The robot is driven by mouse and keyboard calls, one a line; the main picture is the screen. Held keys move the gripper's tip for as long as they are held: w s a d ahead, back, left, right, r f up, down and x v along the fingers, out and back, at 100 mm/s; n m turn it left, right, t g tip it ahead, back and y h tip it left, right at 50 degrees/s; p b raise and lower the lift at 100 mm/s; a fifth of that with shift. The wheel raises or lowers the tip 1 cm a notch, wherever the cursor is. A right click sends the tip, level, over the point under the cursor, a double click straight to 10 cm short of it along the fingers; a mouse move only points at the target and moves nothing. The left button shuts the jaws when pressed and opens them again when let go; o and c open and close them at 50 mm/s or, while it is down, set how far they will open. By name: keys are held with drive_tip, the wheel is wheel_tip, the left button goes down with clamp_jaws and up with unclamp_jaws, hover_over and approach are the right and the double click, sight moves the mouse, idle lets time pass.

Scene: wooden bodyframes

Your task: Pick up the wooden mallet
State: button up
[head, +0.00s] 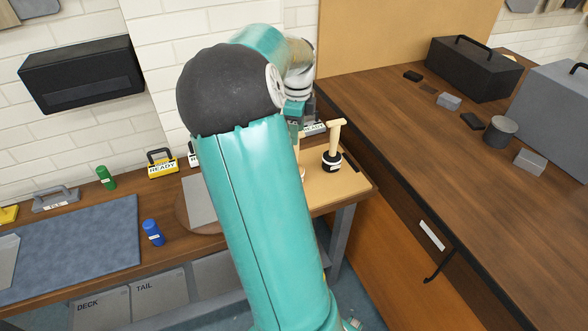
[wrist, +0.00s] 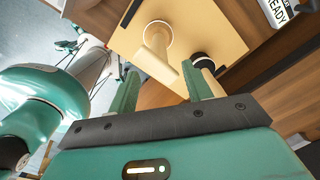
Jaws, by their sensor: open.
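In the wrist view a pale wooden piece (wrist: 156,42) with a round, lighter end stands on the light wooden board (wrist: 118,42); it looks like the mallet, though its full shape is unclear. Its near end shows between the fingertips of my gripper (wrist: 160,68), which is open with no visible grip on it. Right of it is a black round base (wrist: 203,60), partly behind the right finger. In the head view a wooden T-shaped tool (head: 336,136) stands upright in a black base (head: 332,161). My arm hides most of the board's left part there.
A blue bottle (head: 153,232), a green bottle (head: 106,177) and a yellow READY tag (head: 161,164) stand on the left bench. The right bench (head: 420,170) holds dark and grey boxes. A READY sign (wrist: 282,12) is near the board.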

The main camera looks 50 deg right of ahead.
drive_tip(key=f, duration=0.8)
drive_tip(key=shift+w+a, duration=0.15)
drive_tip(key=shift+a, duration=0.05)
drive_tip(key=shift+c, duration=0.4)
drive_tip(key=c, duration=1)
